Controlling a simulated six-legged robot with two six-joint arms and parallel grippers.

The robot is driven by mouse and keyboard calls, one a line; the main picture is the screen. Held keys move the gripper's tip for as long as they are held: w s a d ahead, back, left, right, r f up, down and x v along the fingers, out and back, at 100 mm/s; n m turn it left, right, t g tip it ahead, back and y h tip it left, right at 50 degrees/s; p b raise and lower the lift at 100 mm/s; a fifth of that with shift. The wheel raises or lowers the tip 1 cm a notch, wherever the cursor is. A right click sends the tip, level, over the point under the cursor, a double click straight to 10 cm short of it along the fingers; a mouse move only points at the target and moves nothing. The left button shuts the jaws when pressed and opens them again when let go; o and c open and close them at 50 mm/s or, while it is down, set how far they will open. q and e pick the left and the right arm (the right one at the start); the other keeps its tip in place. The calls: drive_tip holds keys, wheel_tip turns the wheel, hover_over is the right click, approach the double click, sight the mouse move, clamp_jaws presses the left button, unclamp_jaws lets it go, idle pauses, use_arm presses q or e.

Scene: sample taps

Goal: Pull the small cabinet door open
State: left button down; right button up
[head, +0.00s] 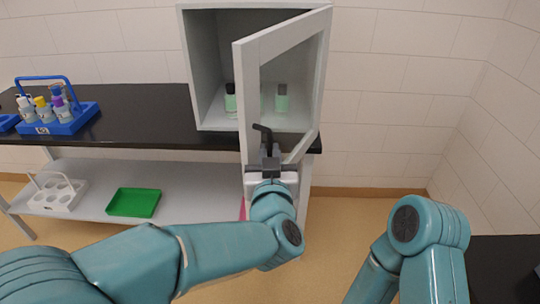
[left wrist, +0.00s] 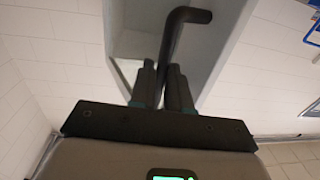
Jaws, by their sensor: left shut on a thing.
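The small cabinet (head: 205,70) is grey-white and stands on the black bench top. Its framed door (head: 246,95), with a see-through panel, stands open, swung out towards me and hinged on the right. My left gripper (head: 269,152) is at the door's lower free edge, shut on the dark door handle (head: 264,132). In the left wrist view the bent black handle (left wrist: 174,45) runs down between the two fingers (left wrist: 162,85). My right gripper is out of view; only part of my right arm shows at the lower right of the head view.
Two green-labelled bottles (head: 281,98) stand inside the cabinet. A blue carrier (head: 70,118) with several bottles is on the black bench (head: 150,110). A green tray (head: 134,202) and a white rack (head: 57,193) are on the lower shelf. A dark surface (head: 500,265) is at the lower right.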

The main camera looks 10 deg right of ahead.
use_arm(q)
drive_tip(key=shift+r, duration=0.3)
drive_tip(key=c, duration=1.3)
unclamp_jaws()
drive_tip(key=shift+w, duration=0.15)
drive_tip(key=shift+w+d+f, duration=0.2)
drive_tip(key=shift+d+f, duration=0.05)
drive_tip(key=shift+f, duration=0.05)
drive_tip(key=shift+s+a+r, duration=0.1)
drive_tip(key=shift+s+a, duration=0.1)
drive_tip(key=shift+s, duration=0.1)
drive_tip(key=s, duration=0.5)
drive_tip(key=s+a+b, duration=0.1)
drive_tip(key=s, duration=0.1)
drive_tip(key=shift+s, duration=0.15)
drive_tip(key=shift+s, duration=0.1)
